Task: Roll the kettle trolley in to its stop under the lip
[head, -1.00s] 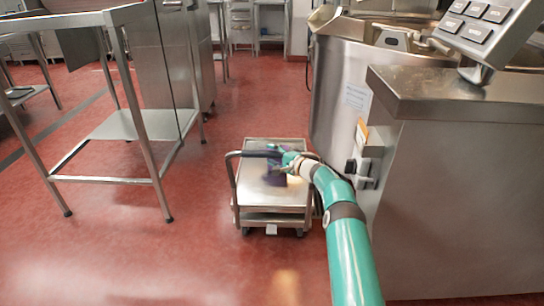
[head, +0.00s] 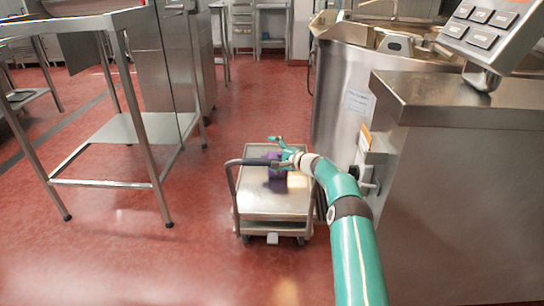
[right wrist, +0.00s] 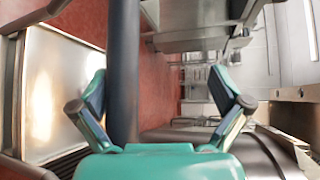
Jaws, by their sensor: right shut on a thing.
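The kettle trolley (head: 272,205) is a low steel cart on the red floor in the middle of the head view. Its bar handle (head: 246,162) runs across above the deck. My right gripper (head: 276,153) is shut on this handle. In the right wrist view the dark handle bar (right wrist: 123,60) passes between the fingers of my right gripper (right wrist: 158,95). The steel kettle (head: 335,90) stands beyond and to the right of the trolley. Its lip (head: 322,20) is at the top left. The trolley is short of the space under the lip. My left gripper is out of view.
A steel cabinet (head: 450,190) with a tilted keypad (head: 490,30) stands close on the right. A steel table (head: 125,128) with a lower shelf stands on the left. The floor (head: 255,105) beyond the trolley is clear.

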